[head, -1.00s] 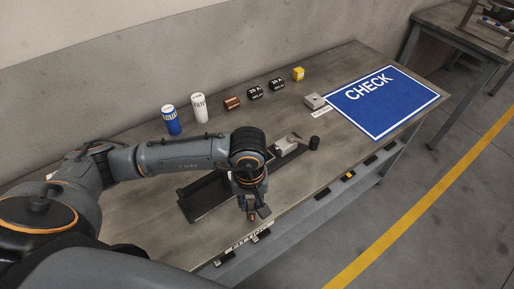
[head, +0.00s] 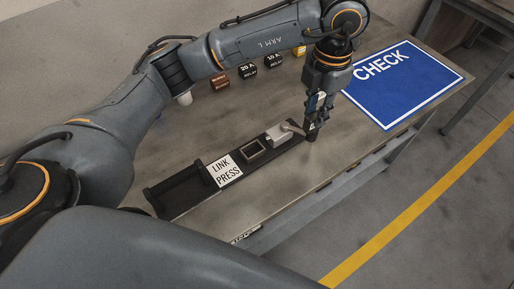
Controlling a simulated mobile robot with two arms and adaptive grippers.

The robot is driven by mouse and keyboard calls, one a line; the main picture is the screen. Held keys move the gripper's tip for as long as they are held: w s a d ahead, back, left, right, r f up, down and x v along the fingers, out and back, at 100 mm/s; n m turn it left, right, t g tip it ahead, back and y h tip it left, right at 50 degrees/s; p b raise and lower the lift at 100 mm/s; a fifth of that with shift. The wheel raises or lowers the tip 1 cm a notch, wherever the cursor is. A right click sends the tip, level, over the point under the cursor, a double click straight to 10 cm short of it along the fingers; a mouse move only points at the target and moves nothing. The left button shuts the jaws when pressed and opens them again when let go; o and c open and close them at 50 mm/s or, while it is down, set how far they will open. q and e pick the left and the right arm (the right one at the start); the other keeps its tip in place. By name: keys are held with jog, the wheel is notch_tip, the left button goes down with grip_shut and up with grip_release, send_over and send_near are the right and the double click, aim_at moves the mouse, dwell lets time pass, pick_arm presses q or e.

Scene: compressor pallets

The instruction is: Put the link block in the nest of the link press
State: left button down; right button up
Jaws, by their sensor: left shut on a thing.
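The link press (head: 177,203) is a long dark base on the table, with a white LINK PRESS label. Its nest (head: 253,150) is a small square frame right of the label. A grey metal part (head: 279,135) with a lever sits beyond the nest. My left gripper (head: 312,126) points down at the press's far right end, in front of its black post. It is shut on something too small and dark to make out. I cannot pick out the link block for sure. My right gripper is not in view.
A brown block (head: 220,82), two black relays (head: 248,70) and a partly covered yellow item (head: 299,51) stand behind my left arm. A white cylinder (head: 185,98) is mostly hidden by it. The blue CHECK mat (head: 405,85) lies at the right. The table's front edge is close to the press.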

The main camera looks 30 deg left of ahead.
pick_arm(q)
jog(key=shift+a+r, duration=0.1)
jog(key=shift+r, duration=0.05)
jog(key=shift+n, duration=0.3)
jog(key=s+a+f+p, duration=0.1)
jog(key=a+f, duration=0.3)
jog(key=s+a+f+p, duration=0.2)
jog(key=a+f, duration=0.2)
jog(key=s+a+f+p, duration=0.1)
jog(key=s+a+f, duration=0.1)
jog(key=a+f, duration=0.2)
jog(key=shift+s+a+f, duration=0.1)
jog(key=shift+s+a, duration=0.05)
jog(key=shift+a, duration=0.25)
jog(key=shift+f, duration=0.3)
